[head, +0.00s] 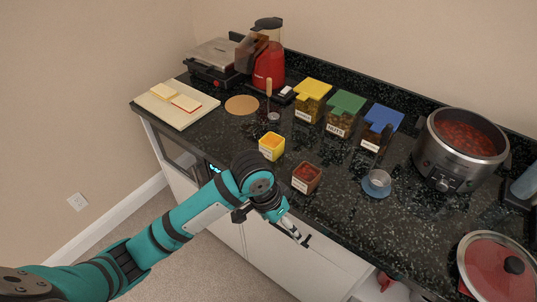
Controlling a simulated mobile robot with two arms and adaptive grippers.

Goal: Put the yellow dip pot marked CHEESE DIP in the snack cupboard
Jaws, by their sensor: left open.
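The yellow dip pot (271,147) stands upright on the dark counter, near its front edge, with a white label too small to read. My left gripper (294,232) is open and empty, pointing down in front of the counter edge, by a dark handle at the top of a white cupboard door (318,268). I cannot tell whether the fingers touch the handle. The pot stands behind and left of the gripper, apart from it. No snack cupboard label can be read. My right gripper is out of view.
A red dip pot (306,177) stands near the yellow one. Behind are bins with yellow, green and blue lids (347,103). A slow cooker (461,147), a blue saucer with a glass (376,185) and a red lid (497,267) are at right. A cutting board (176,112) lies far left.

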